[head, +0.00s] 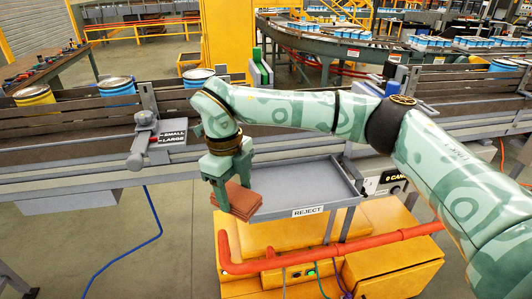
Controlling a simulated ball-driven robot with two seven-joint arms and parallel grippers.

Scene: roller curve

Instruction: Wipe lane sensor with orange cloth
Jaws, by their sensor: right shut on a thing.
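My right gripper (229,183) points down at the left end of the grey reject tray, shut on a folded orange-brown cloth (242,202). The cloth hangs at the tray's left front corner; I cannot tell whether it touches the tray. No part is clearly marked as the lane sensor. A green and white upright unit (261,70) stands at the conveyor behind my arm, and a grey lever device (146,128) is on the front rail to the left. I cannot tell whether either is the sensor. My left gripper is out of view.
The reject tray (300,188) looks empty. Cans, one yellow (35,97) and several blue, stand on the conveyor (60,135). A yellow base with a red-orange pipe (330,250) is below. Open floor lies front left.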

